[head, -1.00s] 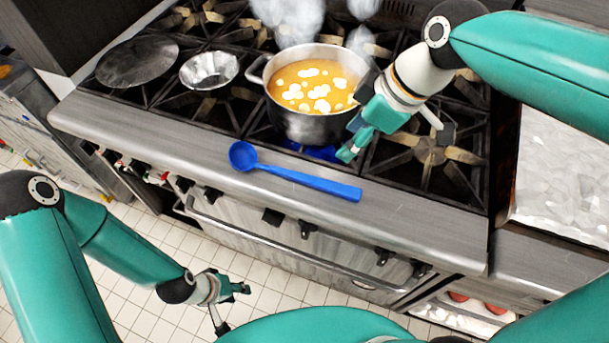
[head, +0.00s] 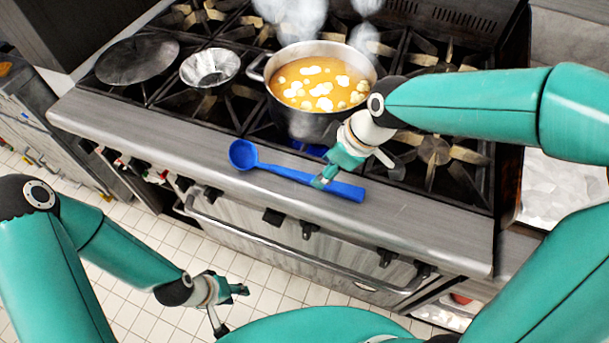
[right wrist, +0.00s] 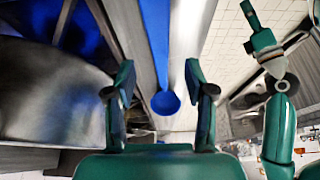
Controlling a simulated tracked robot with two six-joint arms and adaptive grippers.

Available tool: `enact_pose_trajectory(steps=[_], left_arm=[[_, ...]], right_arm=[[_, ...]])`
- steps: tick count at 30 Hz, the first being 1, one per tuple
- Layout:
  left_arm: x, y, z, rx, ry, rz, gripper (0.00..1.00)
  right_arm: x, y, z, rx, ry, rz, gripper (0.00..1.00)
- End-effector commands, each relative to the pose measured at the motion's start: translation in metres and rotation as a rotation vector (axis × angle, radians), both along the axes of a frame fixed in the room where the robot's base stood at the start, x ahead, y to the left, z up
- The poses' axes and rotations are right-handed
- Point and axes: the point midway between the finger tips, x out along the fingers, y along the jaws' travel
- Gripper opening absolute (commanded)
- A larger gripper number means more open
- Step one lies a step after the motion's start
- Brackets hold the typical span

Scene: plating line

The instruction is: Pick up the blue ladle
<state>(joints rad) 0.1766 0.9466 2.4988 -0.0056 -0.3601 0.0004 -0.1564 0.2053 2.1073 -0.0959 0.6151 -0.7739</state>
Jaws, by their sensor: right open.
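The blue ladle (head: 276,170) lies on the steel front ledge of the stove, its bowl to the left and its handle running right. My right gripper (head: 354,173) is open above the handle's right part, one finger covering a bit of it. In the right wrist view, the ladle's handle (right wrist: 156,42) and bowl (right wrist: 165,103) show in the space between the spread fingers (right wrist: 160,78). I see no grip on the ladle. My left gripper (head: 234,308) is open and empty, low over the tiled floor in front of the stove.
A steaming pot of orange soup (head: 303,122) stands on a burner just behind the ledge, close to my right gripper. A metal bowl (head: 210,70) and a dark round lid or pan (head: 138,60) sit left of it. The ledge left of the ladle is clear.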

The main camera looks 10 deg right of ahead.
Motion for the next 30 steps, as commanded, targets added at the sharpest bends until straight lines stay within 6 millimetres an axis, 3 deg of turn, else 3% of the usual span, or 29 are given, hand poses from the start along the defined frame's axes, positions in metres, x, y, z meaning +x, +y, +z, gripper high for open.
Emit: enact_pose_trajectory(steps=[10,19,29,30], left_arm=[[0.0,0.0,0.011,0.0,0.0,0.0,0.4],[0.0,0.0,0.011,0.0,0.0,0.0,0.4],[0.0,0.0,0.011,0.0,0.0,0.0,0.4],[0.0,0.0,0.011,0.0,0.0,0.0,0.4]], right_arm=[[0.01,0.013,-0.04,-0.001,0.004,0.0,0.54],[0.011,0.014,-0.046,0.0,0.002,-0.001,0.54],[0.011,0.014,-0.045,0.0,0.002,-0.001,0.01],[0.011,0.014,-0.045,0.0,0.002,-0.001,0.0]])
